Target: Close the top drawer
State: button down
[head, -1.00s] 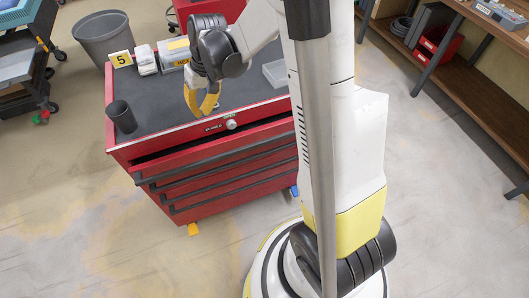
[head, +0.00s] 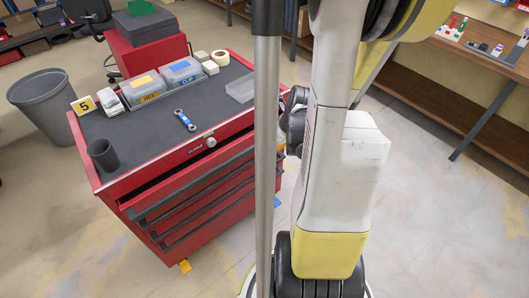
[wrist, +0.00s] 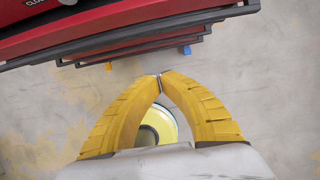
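The red tool cabinet (head: 205,222) stands left of my column in the head view. Its top drawer (head: 195,180) sticks out a little at the front, with a dark gap between it and the cabinet's top edge. The lower drawers look shut. In the wrist view the drawer fronts (wrist: 130,42) cross the upper left, apart from my fingers. My gripper (wrist: 160,77) has its two yellow fingers meeting at the tips with nothing between them. In the head view the fingers are hidden; only dark wrist parts show at the cabinet's right front.
A grey bin (head: 45,105) stands left. Floor before the cabinet is clear.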

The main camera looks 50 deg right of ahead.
jog(key=w+d+f+b, duration=0.1)
jog(key=w+f+b, duration=0.4)
jog(key=w+f, duration=0.2)
jog(key=shift+w+d+f, duration=0.15)
jog(key=shift+d+f, duration=0.2)
jog(key=shift+f, duration=0.4)
jog(key=w, duration=0.2)
jog(key=w+d, duration=0.1)
jog(key=w, duration=0.1)
jog(key=shift+w+d, duration=0.1)
jog(key=shift+w, duration=0.25)
